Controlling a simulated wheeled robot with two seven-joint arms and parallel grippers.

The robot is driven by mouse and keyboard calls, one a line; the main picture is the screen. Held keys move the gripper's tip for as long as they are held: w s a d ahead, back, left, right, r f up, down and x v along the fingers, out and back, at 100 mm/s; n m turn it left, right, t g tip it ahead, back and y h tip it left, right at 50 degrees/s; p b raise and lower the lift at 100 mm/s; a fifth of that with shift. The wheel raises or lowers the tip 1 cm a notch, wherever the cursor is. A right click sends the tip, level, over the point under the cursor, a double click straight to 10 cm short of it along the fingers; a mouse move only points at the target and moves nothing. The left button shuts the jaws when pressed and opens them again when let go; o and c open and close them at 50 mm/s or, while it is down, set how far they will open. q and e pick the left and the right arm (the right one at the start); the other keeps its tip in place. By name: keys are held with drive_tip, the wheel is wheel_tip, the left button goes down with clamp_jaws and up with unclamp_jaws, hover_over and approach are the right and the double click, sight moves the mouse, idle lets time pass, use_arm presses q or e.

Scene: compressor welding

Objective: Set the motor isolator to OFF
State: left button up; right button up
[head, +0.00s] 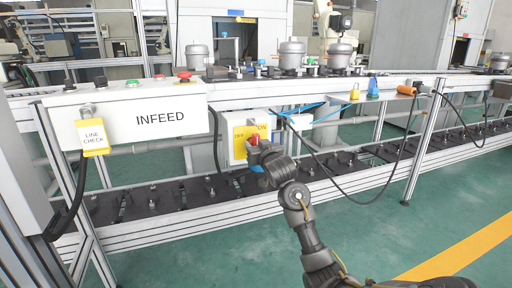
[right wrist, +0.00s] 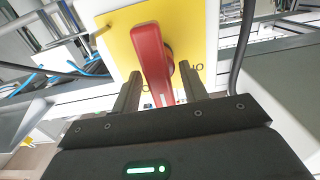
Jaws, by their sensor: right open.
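The motor isolator is a white box with a yellow plate (head: 238,146) below the conveyor in the head view. The yellow plate (right wrist: 118,34) fills the upper middle of the right wrist view, with a red rotary handle (right wrist: 151,58) on it. The handle runs roughly up and down that picture, slightly slanted. My right gripper (right wrist: 160,84) is open, with one finger on each side of the handle's near end; contact cannot be told. In the head view my right gripper (head: 257,151) covers part of the plate and handle. ON lettering shows at the plate's upper right there. My left gripper is out of view.
The INFEED control box (head: 150,114) with several buttons and a LINE CHECK tag (head: 93,138) is at the left. Blue cables (head: 300,112) and a hanging black cable (head: 362,200) are near the isolator. A lower conveyor (head: 160,205) runs behind my arm. Green floor is clear in front.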

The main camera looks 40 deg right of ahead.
drive_tip(key=c, duration=0.7)
